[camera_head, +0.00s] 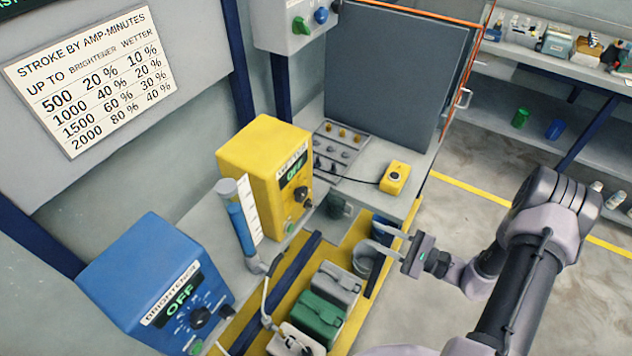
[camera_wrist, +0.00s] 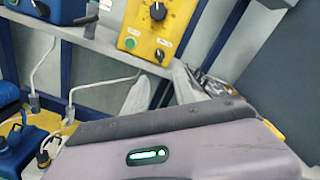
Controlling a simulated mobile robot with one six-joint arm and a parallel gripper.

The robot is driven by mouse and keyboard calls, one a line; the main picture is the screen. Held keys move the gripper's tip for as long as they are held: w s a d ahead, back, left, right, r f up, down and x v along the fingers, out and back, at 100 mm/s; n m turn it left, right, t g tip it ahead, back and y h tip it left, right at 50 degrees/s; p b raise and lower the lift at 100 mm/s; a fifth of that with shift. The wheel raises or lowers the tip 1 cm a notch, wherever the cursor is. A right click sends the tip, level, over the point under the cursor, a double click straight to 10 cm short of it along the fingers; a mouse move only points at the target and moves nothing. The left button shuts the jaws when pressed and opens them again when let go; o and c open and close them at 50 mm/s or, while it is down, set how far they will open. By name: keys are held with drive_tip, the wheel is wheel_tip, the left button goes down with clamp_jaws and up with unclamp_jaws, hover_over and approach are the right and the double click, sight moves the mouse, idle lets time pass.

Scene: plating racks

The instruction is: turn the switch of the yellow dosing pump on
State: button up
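The yellow dosing pump (camera_head: 262,165) stands on the grey shelf, left of the middle in the head view. Its dark display reads OFF in green. A black knob (camera_head: 303,194) sits below the display, and a green button (camera_head: 291,227) is lower on the front. In the wrist view the pump (camera_wrist: 182,22) is cut off at the top; its knob (camera_wrist: 158,11) and green button (camera_wrist: 130,43) show. My gripper (camera_head: 369,233) is right of and apart from the pump, its two fingers spread and pointing left, with nothing seen between them. My gripper's body hides the lower wrist view.
A blue pump (camera_head: 155,280) marked BRIGHTENER, also reading OFF, stands at the left. A clear tube with blue liquid (camera_head: 240,228) rises between the pumps. Green and grey canisters (camera_head: 318,312) stand below. A yellow button box (camera_head: 395,178) lies on the bench.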

sight(314, 207)
drive_tip(key=b+x, duration=0.3)
drive_tip(key=x, duration=1.3)
drive_tip(key=shift+f+b, duration=0.15)
drive_tip(key=shift+b, duration=0.15)
drive_tip(key=shift+w+a+t, duration=0.3)
drive_tip(key=shift+w+a, duration=0.05)
drive_tip(key=shift+a, duration=0.15)
drive_tip(key=shift+c, duration=0.4)
clamp_jaws()
